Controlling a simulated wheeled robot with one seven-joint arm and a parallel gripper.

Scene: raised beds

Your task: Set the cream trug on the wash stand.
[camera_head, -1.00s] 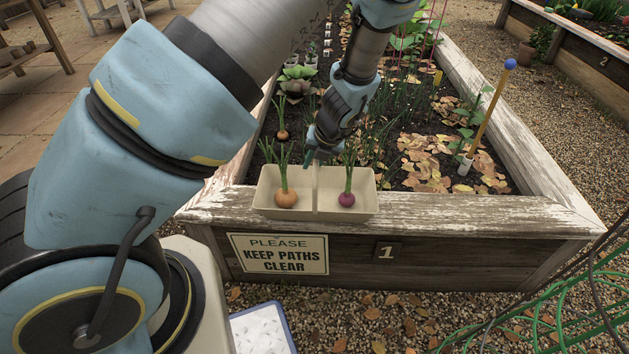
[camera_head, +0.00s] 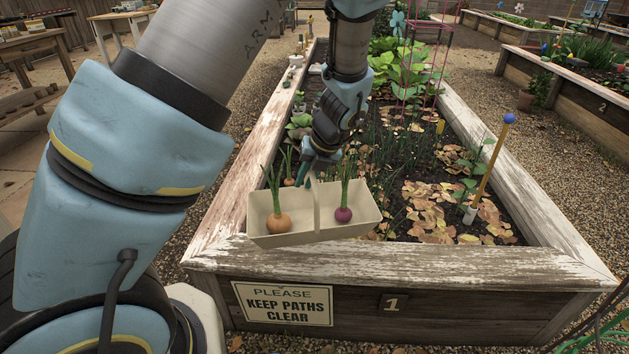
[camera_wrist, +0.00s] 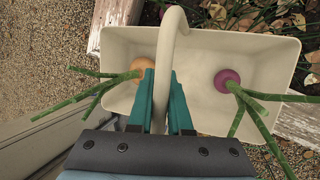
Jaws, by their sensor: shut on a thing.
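The cream trug (camera_head: 290,236) hangs above the near rim of the raised bed in the head view, tilted a little. It holds an orange-brown onion (camera_head: 278,223) on the left and a purple onion (camera_head: 343,214) on the right, both with green tops. My gripper (camera_head: 309,172) is shut on the trug's arched handle (camera_wrist: 171,60), at the top of the arch. In the wrist view, the teal fingers (camera_wrist: 160,98) lie either side of the handle, with the trug (camera_wrist: 205,60) beneath. I cannot pick out the wash stand for certain.
The raised bed (camera_head: 400,262) numbered 1 has a weathered white rim and holds plants and dry leaves. A blue-topped stake (camera_head: 487,165) stands inside at right. Wooden tables (camera_head: 32,45) stand at the far left. Gravel path (camera_head: 225,110) runs along the bed's left side.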

